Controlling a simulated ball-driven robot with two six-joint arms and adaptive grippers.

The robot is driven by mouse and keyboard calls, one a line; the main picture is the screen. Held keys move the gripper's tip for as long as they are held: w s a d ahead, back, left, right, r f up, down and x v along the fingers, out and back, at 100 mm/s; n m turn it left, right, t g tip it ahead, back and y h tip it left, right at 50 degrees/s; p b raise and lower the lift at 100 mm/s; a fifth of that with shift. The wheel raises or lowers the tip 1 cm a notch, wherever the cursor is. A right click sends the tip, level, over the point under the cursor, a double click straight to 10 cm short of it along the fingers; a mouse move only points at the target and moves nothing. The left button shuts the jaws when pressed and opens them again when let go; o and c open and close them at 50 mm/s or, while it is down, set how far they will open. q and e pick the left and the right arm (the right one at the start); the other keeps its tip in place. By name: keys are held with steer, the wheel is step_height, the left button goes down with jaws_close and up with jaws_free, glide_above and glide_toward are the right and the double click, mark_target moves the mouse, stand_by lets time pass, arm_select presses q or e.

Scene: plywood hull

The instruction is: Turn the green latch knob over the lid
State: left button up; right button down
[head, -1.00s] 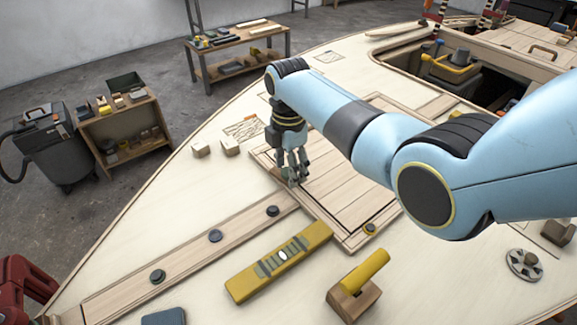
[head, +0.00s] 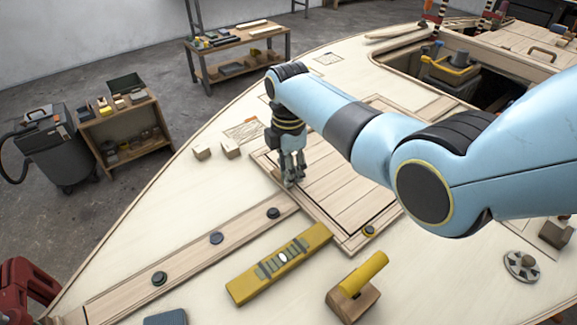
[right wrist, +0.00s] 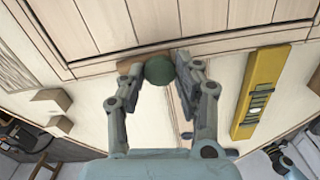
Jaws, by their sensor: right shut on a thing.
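The green latch knob (right wrist: 160,70) is a round dark green knob at the edge of the plank lid (right wrist: 190,28). My right gripper (head: 291,178) points down at the lid's near-left edge. In the right wrist view, the gripper's fingers (right wrist: 160,76) are on both sides of the knob, shut on it. A brown wooden piece (right wrist: 124,64) shows beside the knob, partly hidden by a finger. In the head view the lid (head: 345,190) lies flat in its frame, and the fingers hide the knob.
A yellow level (head: 245,287) lies on the deck near the lid. A yellow-handled wooden block (head: 355,290) stands in front. Dark round knobs (head: 216,238) sit along a wooden strip. Two small wood blocks (head: 231,149) lie left of the lid. An open hatch (head: 415,62) is behind.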

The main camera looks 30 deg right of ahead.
steer(key=m+p, duration=0.2)
steer(key=m, duration=0.2)
steer(key=shift+r, duration=0.1)
steer(key=m+p, duration=0.2)
steer(key=m, duration=0.2)
steer(key=shift+m, duration=0.4)
steer(key=m+p, duration=0.1)
steer(key=m, duration=0.3)
steer(key=shift+m, duration=0.3)
steer(key=m+p, duration=0.1)
steer(key=m, duration=0.4)
steer(key=shift+m, duration=0.3)
steer(key=c, duration=0.9)
jaws_free()
steer(key=shift+c, duration=0.2)
